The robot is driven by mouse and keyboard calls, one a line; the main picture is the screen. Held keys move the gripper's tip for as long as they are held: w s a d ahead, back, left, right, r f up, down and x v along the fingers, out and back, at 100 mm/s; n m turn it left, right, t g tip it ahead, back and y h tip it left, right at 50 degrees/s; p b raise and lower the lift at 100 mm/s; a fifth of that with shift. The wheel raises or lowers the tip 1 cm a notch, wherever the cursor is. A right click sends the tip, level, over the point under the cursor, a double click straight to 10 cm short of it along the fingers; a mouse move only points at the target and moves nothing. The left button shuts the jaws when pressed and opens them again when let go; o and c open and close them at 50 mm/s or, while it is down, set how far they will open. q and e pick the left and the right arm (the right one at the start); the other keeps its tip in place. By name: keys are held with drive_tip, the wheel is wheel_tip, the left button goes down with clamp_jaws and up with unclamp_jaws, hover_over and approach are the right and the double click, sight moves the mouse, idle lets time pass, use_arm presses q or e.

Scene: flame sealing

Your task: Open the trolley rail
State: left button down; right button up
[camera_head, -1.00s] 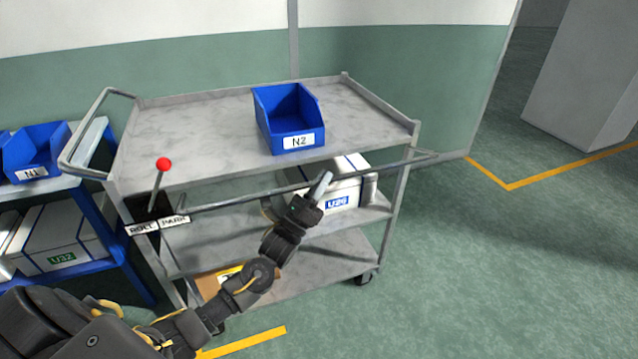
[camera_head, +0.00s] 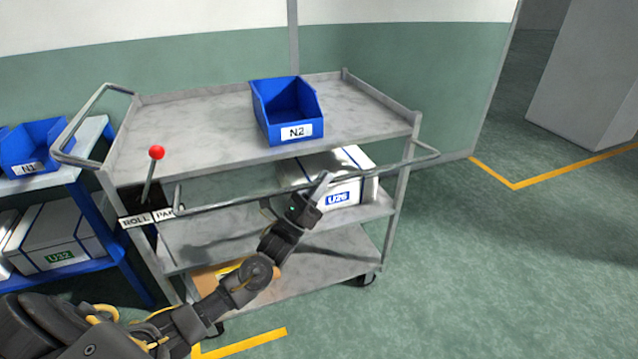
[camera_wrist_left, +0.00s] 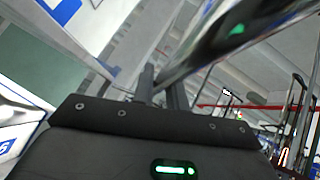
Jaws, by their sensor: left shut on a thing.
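The trolley (camera_head: 190,145) is a grey metal cart with three shelves. Its rail (camera_head: 250,203) is a thin metal bar across the near side, just below the top shelf, with bent ends at left and right. My left gripper (camera_head: 322,186) reaches up from below and is shut on the rail, right of its middle. In the left wrist view the shiny rail (camera_wrist_left: 215,45) runs diagonally at the fingers, which partly hide behind the gripper body. My right gripper is not in view.
A blue bin N2 (camera_head: 296,132) stands on the top shelf, and a white box U26 (camera_head: 343,190) on the middle one. A red-knobbed lever (camera_head: 156,153) rises by the ROLL and PARK labels. A blue rack (camera_head: 120,255) stands at left. Floor at right is clear.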

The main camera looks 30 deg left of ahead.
use_arm(q)
drive_tip(key=shift+w+d, duration=0.1)
drive_tip(key=c, duration=1.4)
unclamp_jaws()
drive_tip(key=shift+w+d+f, duration=0.15)
drive_tip(key=shift+w+d, duration=0.05)
drive_tip(key=shift+w, duration=0.05)
drive_tip(key=shift+a, duration=0.1)
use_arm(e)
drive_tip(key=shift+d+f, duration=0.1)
use_arm(q)
drive_tip(key=shift+s, duration=0.1)
